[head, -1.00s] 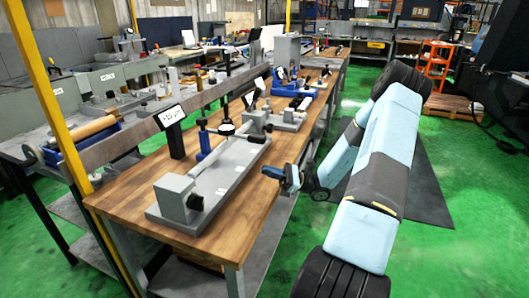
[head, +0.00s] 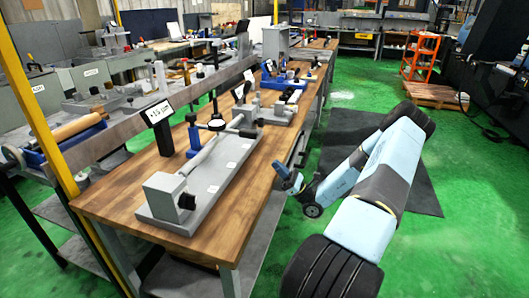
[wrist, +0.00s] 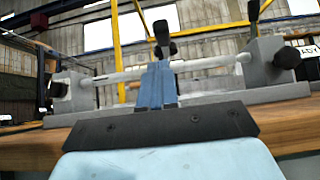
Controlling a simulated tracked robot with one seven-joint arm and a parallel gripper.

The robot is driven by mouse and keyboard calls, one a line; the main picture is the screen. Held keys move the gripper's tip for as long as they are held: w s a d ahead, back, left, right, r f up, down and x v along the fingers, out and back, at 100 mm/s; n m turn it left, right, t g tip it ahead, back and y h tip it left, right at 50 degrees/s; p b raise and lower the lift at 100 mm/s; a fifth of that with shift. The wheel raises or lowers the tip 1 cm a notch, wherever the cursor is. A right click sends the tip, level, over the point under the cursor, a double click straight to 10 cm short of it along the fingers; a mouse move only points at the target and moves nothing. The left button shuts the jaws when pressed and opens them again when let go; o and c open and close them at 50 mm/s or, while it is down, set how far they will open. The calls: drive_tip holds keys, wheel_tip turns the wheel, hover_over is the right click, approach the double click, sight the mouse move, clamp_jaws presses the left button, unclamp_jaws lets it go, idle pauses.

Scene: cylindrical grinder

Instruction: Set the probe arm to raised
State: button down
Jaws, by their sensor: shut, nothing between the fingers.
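The grinder fixture (head: 205,188) is a grey plate on the wooden bench, with an end block at each end and a pale rod between them. Behind the rod stands a blue post (head: 194,140) with a black top, beside a round dial (head: 217,125). I cannot tell exactly which part is the probe arm or its setting. The wrist view shows an upright black knobbed part (wrist: 162,38) beyond the rod. My gripper (head: 291,182) is off the bench's right edge, apart from the fixture. Its blue fingers (wrist: 157,80) are shut and empty, hiding the rod's middle.
A small display (head: 158,112) stands behind the fixture. Other fixtures (head: 268,108) sit farther along the bench (head: 120,190). A yellow post (head: 35,105) rises at the left. Green floor on the right is mostly open, with an orange rack (head: 421,55) at the back.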

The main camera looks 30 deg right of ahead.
approach(252, 139)
drive_tip(key=x, duration=0.2)
drive_tip(key=w+x, duration=0.1)
drive_tip(key=x, duration=0.2)
drive_tip(key=shift+w+d, duration=0.1)
idle(0.5)
